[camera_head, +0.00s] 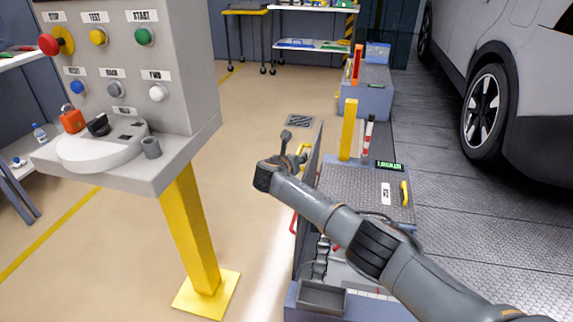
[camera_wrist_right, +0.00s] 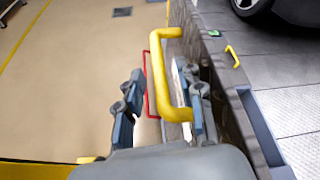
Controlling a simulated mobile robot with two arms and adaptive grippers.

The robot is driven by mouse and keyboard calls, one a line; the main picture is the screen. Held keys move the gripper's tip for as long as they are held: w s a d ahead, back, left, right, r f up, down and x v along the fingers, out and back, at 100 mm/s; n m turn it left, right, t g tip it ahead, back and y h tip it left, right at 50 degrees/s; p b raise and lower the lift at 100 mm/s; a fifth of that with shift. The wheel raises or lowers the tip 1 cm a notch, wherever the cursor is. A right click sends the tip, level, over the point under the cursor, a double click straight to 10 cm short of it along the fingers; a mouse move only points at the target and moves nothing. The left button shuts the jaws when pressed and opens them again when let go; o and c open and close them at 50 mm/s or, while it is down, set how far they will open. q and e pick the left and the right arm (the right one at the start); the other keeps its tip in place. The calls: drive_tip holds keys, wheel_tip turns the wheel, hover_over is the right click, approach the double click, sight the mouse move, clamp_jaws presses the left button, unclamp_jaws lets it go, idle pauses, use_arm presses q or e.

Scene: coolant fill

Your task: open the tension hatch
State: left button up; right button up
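The hatch (camera_head: 313,162) stands up on edge at the left side of the low floor unit, and the compartment below it (camera_head: 322,262) is uncovered. Its yellow handle (camera_wrist_right: 160,65) shows large in the right wrist view, on the hatch panel (camera_wrist_right: 218,85). My right gripper (camera_head: 292,145) is at the hatch's upper left side in the head view. In the wrist view its fingers (camera_wrist_right: 162,108) are spread, with the handle between them and a clear gap on the left. Whether the right finger touches the handle cannot be told. My left gripper is not in view.
A control pedestal (camera_head: 130,80) with buttons stands at left on a yellow post (camera_head: 192,225). A red handle (camera_head: 293,222) is on the unit's left side. A second plate (camera_head: 350,183) with a small yellow handle (camera_head: 404,193) lies closed at right. A car (camera_head: 510,90) stands behind right.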

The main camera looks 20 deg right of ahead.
drive_tip(key=v, duration=0.9)
drive_tip(key=shift+s, duration=0.1)
